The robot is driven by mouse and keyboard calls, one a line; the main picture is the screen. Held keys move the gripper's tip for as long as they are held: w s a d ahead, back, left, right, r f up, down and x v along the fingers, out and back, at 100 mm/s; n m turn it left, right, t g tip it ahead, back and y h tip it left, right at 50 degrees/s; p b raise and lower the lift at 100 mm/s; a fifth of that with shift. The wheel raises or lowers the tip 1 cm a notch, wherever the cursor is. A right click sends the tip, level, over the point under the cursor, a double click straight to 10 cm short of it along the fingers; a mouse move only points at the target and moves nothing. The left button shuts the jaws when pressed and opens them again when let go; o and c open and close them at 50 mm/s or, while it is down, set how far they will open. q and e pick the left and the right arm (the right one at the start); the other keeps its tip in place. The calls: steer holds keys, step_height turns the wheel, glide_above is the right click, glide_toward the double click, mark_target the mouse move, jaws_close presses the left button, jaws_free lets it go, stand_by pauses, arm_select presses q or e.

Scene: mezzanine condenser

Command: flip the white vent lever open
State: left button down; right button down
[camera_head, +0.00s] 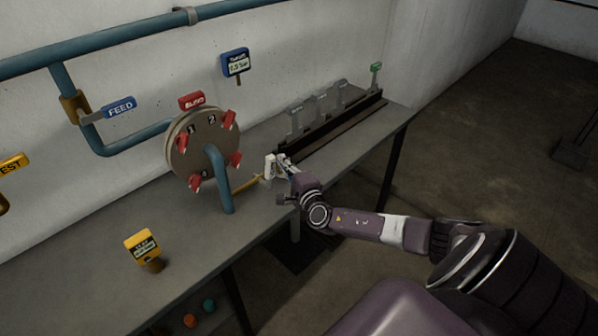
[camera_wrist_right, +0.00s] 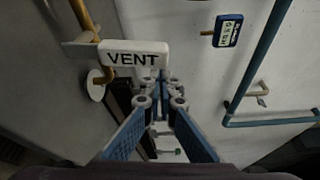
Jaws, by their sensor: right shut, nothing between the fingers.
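The white vent lever, with a tag reading VENT (camera_wrist_right: 135,54), shows large in the right wrist view, just beyond and left of my right fingertips. In the head view its white tag (camera_head: 270,167) stands at the bench's front edge, at the end of a thin yellow pipe (camera_head: 247,184). My right gripper (camera_head: 283,165) is right beside the tag; its shut, empty fingertips (camera_wrist_right: 161,88) also show in the wrist view. I cannot tell whether they touch the tag. My left gripper is out of view.
A round flange plate (camera_head: 180,150) with red clamps stands left of the lever. A dark rack (camera_head: 335,125) with several grey uprights lies behind it. A yellow tagged knob (camera_head: 142,247), a blue FEED tag (camera_head: 120,108) and a blue gauge (camera_head: 235,63) are around. Bench front-left is mostly clear.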

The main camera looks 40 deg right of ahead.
steer(key=shift+a+r+n+t, duration=0.15)
steer(key=shift+a+n+t, duration=0.15)
steer(key=shift+a+n, duration=0.6)
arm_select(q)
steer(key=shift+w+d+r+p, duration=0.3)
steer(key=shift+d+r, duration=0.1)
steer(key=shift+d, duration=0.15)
arm_select(e)
steer(key=shift+a, duration=0.15)
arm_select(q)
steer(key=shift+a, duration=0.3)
arm_select(e)
steer(key=shift+a, duration=0.1)
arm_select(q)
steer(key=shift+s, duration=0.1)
